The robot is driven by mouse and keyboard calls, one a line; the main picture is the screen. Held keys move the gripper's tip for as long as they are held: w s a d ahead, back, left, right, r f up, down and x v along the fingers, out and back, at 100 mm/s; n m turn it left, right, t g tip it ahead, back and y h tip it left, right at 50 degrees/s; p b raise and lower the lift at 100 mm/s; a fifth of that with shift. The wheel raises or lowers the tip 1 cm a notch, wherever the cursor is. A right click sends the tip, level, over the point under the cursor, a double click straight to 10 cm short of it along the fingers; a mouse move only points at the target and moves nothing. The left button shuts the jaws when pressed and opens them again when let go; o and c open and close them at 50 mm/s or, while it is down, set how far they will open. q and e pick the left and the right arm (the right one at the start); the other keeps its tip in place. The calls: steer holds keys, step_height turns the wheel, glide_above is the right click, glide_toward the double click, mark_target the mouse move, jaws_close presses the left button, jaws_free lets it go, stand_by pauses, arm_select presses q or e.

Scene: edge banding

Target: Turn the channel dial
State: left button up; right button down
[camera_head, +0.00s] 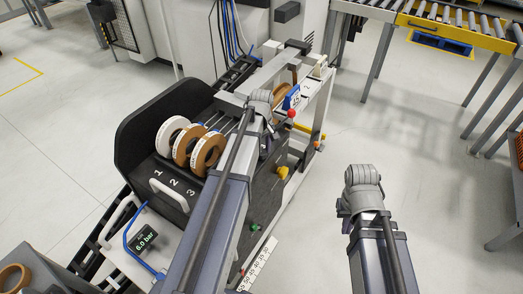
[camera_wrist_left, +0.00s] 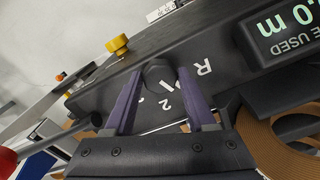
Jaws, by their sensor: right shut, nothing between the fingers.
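The channel dial (camera_wrist_left: 158,73) is a dark round knob with a white pointer mark on the black panel, with the labels 2 and R (camera_wrist_left: 204,67) beside it. My left gripper (camera_wrist_left: 160,75) has its two purple fingers on either side of the dial, with narrow gaps showing. In the head view my left gripper (camera_head: 266,143) is at the machine's side, and its wrist hides the dial. My right gripper (camera_head: 363,190) is shut and empty over clear floor, right of the machine; its fingers are mostly hidden by its wrist.
Edge-band rolls (camera_head: 187,145) sit in the numbered slots. A yellow knob (camera_wrist_left: 118,44) stands out near the dial. A display (camera_wrist_left: 286,25) is on the panel at right. A red knob (camera_head: 292,113) is close to my left wrist. A roller conveyor (camera_head: 440,25) stands at the back right.

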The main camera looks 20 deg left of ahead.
arm_select(q)
jaws_close()
steer(key=shift+m, duration=0.4)
steer(key=m, duration=0.3)
steer(key=shift+m, duration=0.4)
steer(key=m, duration=0.4)
steer(key=shift+m, duration=0.3)
steer(key=m, duration=0.8)
steer(key=shift+m, duration=0.3)
